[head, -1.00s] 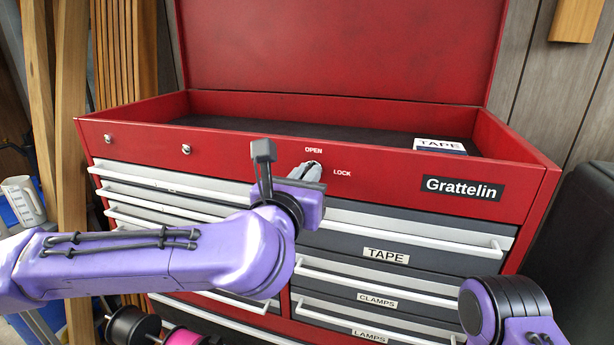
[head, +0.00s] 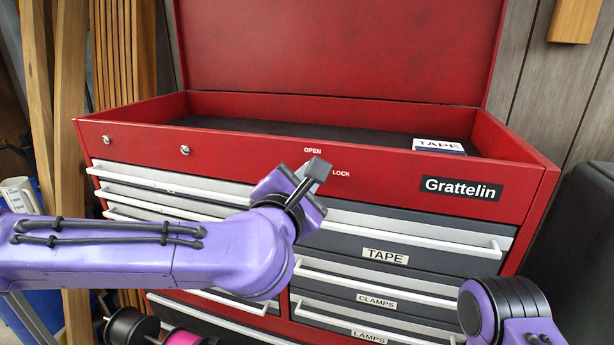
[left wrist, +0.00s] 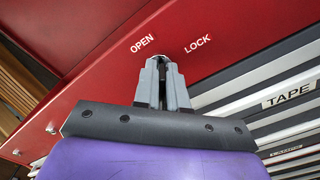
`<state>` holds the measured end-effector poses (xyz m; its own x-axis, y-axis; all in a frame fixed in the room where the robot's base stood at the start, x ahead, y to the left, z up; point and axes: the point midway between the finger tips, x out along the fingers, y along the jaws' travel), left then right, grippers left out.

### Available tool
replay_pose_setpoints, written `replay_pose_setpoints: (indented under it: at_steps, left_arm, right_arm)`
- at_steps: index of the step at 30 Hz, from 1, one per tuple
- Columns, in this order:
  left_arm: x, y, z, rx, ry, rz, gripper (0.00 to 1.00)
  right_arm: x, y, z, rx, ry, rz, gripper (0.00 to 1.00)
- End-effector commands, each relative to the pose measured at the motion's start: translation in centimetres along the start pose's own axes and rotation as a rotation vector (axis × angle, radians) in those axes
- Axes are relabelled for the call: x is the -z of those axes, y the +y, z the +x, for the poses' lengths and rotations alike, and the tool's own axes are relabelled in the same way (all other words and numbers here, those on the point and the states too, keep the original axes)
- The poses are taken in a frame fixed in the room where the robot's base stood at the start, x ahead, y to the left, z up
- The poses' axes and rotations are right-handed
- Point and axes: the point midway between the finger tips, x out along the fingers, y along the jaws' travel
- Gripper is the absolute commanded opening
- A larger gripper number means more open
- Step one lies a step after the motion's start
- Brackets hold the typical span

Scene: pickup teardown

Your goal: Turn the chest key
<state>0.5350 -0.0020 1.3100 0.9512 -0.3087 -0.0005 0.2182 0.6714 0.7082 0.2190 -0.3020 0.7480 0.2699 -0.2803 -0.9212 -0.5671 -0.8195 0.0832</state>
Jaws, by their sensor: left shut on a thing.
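The red tool chest (head: 390,172) stands with its lid open. Its lock sits on the front panel between the OPEN label (head: 312,150) and the LOCK label (head: 341,174). In the left wrist view, my left gripper (left wrist: 161,64) is shut at the lock, below and between the OPEN label (left wrist: 142,43) and the LOCK label (left wrist: 197,45). It is shut on the chest key, which its fingers almost wholly hide. My right gripper is out of view; only part of that arm shows at lower right.
A TAPE box (head: 438,145) lies in the open top tray. Drawers with white handles (head: 420,240) fill the chest front below the lock. Wooden planks (head: 70,150) lean at the left, and spools (head: 130,325) stand at the lower left.

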Motion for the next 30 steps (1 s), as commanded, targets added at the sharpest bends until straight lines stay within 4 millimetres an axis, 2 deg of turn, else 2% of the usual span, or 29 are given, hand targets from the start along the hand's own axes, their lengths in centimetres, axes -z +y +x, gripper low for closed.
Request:
replay_pose_setpoints:
  at_steps: [18, 30]
  left_arm:
    - [-0.1, -0.1, 0.0, 0.000, 0.000, 0.559, 0.00]
    - [0.0, -0.2, 0.0, 0.000, -0.001, 0.760, 0.00]
  right_arm:
    - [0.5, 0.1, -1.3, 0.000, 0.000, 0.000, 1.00]
    - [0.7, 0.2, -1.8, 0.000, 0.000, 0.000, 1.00]
